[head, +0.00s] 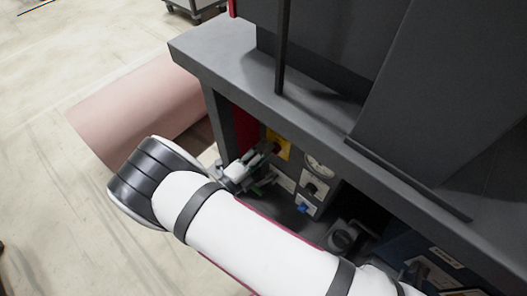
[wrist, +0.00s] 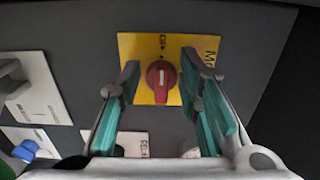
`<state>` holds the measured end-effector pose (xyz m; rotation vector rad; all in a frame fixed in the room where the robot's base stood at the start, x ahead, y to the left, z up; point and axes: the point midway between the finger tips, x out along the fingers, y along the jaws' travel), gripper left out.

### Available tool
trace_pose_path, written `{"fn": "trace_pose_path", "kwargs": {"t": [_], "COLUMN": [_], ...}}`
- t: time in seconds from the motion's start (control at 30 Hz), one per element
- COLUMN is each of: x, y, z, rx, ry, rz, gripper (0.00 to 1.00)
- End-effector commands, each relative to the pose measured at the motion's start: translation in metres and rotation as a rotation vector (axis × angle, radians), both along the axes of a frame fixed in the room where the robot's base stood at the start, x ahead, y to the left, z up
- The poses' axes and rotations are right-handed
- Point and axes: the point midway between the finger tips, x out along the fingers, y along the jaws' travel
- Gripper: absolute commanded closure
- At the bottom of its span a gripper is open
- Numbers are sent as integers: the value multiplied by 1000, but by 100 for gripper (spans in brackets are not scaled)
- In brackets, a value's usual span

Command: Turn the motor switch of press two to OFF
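A red rotary switch (wrist: 161,80) sits on a yellow plate (wrist: 138,48) in the wrist view, with a pale line on the knob running roughly up and down the picture. Small dark lettering shows above the knob, and larger cut-off lettering starting with M is at the right. My gripper (wrist: 160,76) is open, one finger on each side of the knob, with gaps visible. In the head view, the yellow plate (head: 284,150) is on the panel under the bench top, partly behind my gripper (head: 266,160). Whether this switch belongs to press two is not readable.
A white-plated switch (head: 313,187), a round gauge (head: 318,166) and a blue knob (head: 304,207) are beside the yellow plate. The grey bench top (head: 240,62) overhangs the panel. A pink cylinder (head: 140,110) lies at left; the floor there is otherwise open.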

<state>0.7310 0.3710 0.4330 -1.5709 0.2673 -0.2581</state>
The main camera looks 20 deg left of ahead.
Motion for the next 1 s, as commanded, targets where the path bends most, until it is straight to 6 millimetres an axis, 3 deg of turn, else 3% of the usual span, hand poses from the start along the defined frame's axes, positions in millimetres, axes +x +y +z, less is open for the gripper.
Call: {"fn": "trace_pose_path", "kwargs": {"t": [0.27,0.7,1.0], "x": [-6,-83,-112], "y": [3,30,39], "z": [1,0,0], "rx": [1,1,0], "ry": [-3,0,0], "rz": [1,3,0], "gripper": [68,68,68]}}
